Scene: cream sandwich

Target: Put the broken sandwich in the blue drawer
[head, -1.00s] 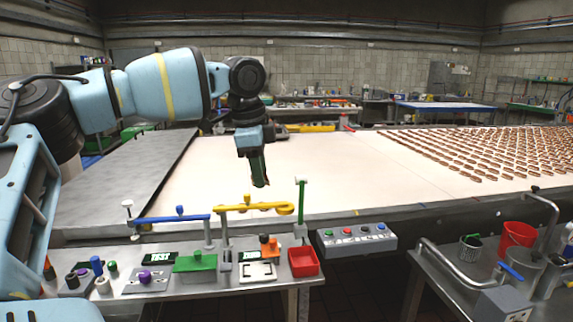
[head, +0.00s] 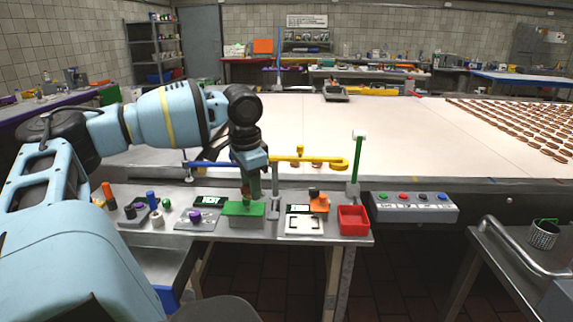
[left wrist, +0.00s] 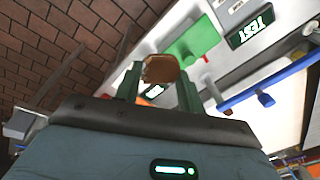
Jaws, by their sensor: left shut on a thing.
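My left gripper (head: 250,189) is above the metal workbench, just over a green box. In the left wrist view its green fingers (left wrist: 161,88) are shut on a brown sandwich (left wrist: 161,69), held between the tips. In the head view the sandwich is too small to make out clearly. A blue-edged part that looks like the blue drawer (head: 166,297) shows under the left end of the workbench, partly hidden by my left arm. Its inside is hard to tell. My right gripper is not in view.
A button panel (head: 415,206) sits right of the bench.

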